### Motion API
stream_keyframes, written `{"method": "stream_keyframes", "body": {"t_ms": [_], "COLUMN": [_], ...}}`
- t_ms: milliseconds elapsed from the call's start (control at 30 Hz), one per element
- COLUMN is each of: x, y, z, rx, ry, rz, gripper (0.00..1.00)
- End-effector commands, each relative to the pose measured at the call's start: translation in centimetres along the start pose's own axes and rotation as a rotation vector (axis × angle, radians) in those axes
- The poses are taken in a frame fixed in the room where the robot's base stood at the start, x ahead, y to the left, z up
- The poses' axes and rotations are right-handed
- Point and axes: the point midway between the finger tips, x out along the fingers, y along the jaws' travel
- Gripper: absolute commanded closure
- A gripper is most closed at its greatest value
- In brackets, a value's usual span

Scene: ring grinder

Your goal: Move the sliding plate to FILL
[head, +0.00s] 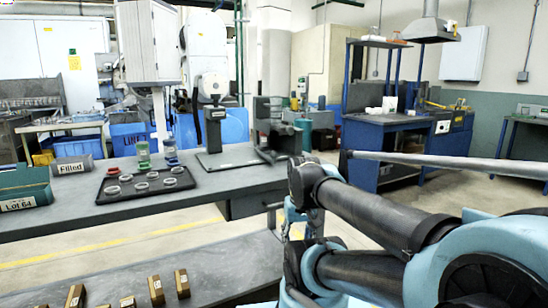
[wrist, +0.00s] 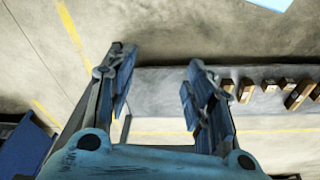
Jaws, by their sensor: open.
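I cannot pick out a sliding plate or a FILL mark in either view. A dark stand (head: 213,125) with a pale round top stands on a flat base plate (head: 230,157) on the grey bench. In the head view my arm fills the right front, and I cannot make out the fingers.
The grey bench (head: 120,222) holds a black tray (head: 147,196) of clear rings, green and blue-topped stacks, a "Filled" bin (head: 72,164) and a "Lot 64" bin (head: 25,192). Several brown blocks (head: 156,290) lie on the lower shelf (head: 228,276). A blue workstation (head: 385,140) stands behind right.

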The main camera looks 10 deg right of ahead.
Motion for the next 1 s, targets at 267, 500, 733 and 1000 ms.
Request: {"method": "stream_keyframes", "body": {"t_ms": [267, 500, 733, 1000], "x": [-6.7, -12.6, -17.0, -20.6], "y": [0.2, 0.2, -0.3, -1.5], "z": [-8.5, -17.9, -27.1, -37.3], "rx": [0.088, 0.192, 0.292, 0.4], "ry": [0.027, 0.064, 0.105, 0.156], "rz": [0.036, 0.071, 0.1, 0.123], "gripper": [0.52, 0.52, 0.52, 0.52]}}
